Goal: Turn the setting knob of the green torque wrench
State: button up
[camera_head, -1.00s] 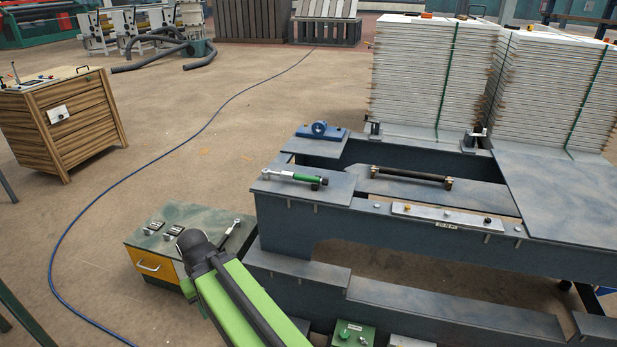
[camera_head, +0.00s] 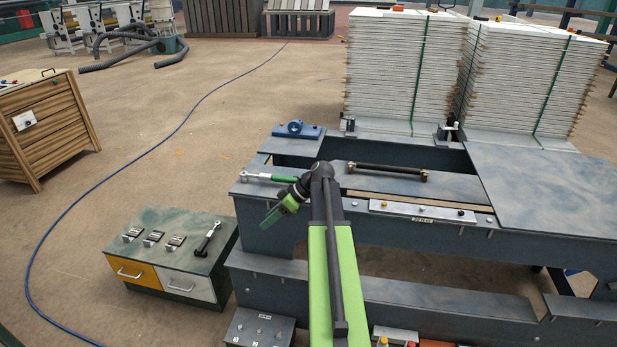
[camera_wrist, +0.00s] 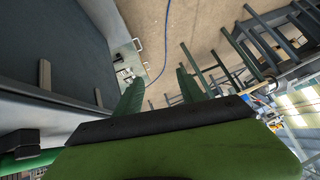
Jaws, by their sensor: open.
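The green torque wrench (camera_head: 284,179) lies on the left end of the blue-grey machine frame, its metal head to the left and its green handle to the right. The knob end of the handle is hidden behind or merges with my dark wrist in the head view. My gripper (camera_head: 273,215) is low and in front of the wrench, pointing down-left, past the frame's near edge. It holds nothing. In the wrist view the green fingers of my gripper (camera_wrist: 160,92) stand apart. A green bar at the lower left there cannot be identified for sure.
A dark wrench (camera_head: 208,238) lies on a low drawer cabinet (camera_head: 165,222) to the left. A black bar (camera_head: 386,168) and a labelled plate (camera_head: 420,211) sit on the frame right of my arm. A blue bearing block (camera_head: 296,129) is behind the green wrench.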

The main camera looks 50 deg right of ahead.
jog(key=s+d+r+t, duration=0.1)
jog(key=s+d+r, duration=0.1)
jog(key=d, duration=0.3)
jog(key=s+d+r+n+t, duration=0.1)
jog(key=s+d+r, duration=0.1)
jog(key=d, duration=0.4)
jog(key=s+d+r+t, duration=0.1)
jog(key=s+d+r, duration=0.1)
jog(key=d, duration=0.3)
jog(key=shift+d+n+t+p, duration=0.25)
jog(key=shift+n+t+p, duration=0.15)
jog(key=s+d+r+n+t+h, duration=0.1)
jog(key=s+d+r+t, duration=0.1)
jog(key=s+d, duration=0.25)
jog(key=s+d+r+n+t, duration=0.1)
jog(key=s+d+r, duration=0.2)
jog(key=d, duration=0.2)
jog(key=b+x, duration=0.2)
jog(key=x, duration=0.4)
jog(key=b+x, duration=0.1)
jog(key=x, duration=0.5)
jog(key=b+x, duration=0.2)
jog(key=x, duration=0.4)
jog(key=shift+d+f+b, duration=0.25)
jog(key=shift+f+b, duration=0.05)
jog(key=shift+b, duration=0.05)
grip_shut()
